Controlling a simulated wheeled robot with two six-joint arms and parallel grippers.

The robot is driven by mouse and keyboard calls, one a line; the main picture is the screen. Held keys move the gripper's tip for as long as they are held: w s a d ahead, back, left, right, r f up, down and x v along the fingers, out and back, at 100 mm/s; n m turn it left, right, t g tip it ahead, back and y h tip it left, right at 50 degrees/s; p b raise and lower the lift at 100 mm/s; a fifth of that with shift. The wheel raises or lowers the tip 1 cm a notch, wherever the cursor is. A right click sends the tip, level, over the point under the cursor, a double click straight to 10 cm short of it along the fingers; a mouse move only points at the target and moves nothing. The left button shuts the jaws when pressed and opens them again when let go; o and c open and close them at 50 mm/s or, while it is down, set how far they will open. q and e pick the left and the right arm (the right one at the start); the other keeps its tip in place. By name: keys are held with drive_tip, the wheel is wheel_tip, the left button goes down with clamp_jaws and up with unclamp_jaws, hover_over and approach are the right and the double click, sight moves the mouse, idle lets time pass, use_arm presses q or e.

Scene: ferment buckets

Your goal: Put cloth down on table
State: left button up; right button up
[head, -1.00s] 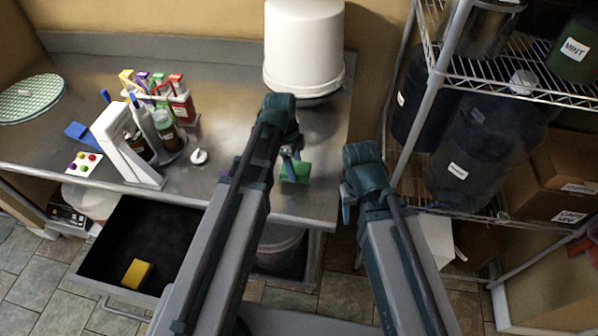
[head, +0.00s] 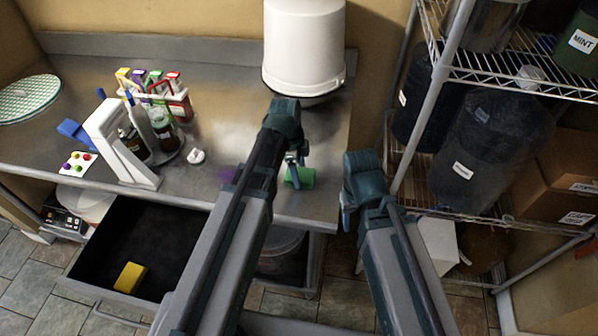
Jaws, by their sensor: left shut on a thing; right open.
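My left gripper (head: 292,160) is over the right part of the metal table (head: 230,110), pointing down. It is shut on a small green cloth (head: 300,178), which shows just below and right of the fingers. The cloth is close to the tabletop near its front right corner. I cannot tell whether it touches the surface, and part of it is hidden by the gripper. My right gripper (head: 346,215) is open and empty, just right of the table's edge, in front of the wire shelf.
A white bucket (head: 304,50) stands at the table's back right. A bottle caddy (head: 165,110), white stand (head: 118,145) and round mat (head: 28,98) are at left. A faint purple patch (head: 228,174) lies beside my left arm. An open drawer (head: 165,245) holds a yellow sponge (head: 130,277).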

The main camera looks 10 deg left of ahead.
use_arm(q)
drive_tip(key=o, duration=1.2)
drive_tip(key=shift+f, duration=0.1)
wheel_tip(320, 180, up, 12)
drive_tip(key=a+p, duration=0.2)
drive_tip(key=p, duration=1)
drive_tip(key=shift+s+d+n+y, duration=0.5)
drive_tip(key=shift+s+d+n, duration=0.8)
drive_tip(key=shift+s+n, duration=1.05)
drive_tip(key=shift+s+d+n+y, duration=0.5)
drive_tip(key=shift+s+d+n, duration=0.75)
drive_tip(key=shift+s+n, duration=1.1)
drive_tip(key=shift+s+d+n+y, duration=0.5)
drive_tip(key=shift+s+d+n, duration=0.8)
drive_tip(key=shift+s+n, duration=1)
drive_tip(key=shift+w, duration=0.1)
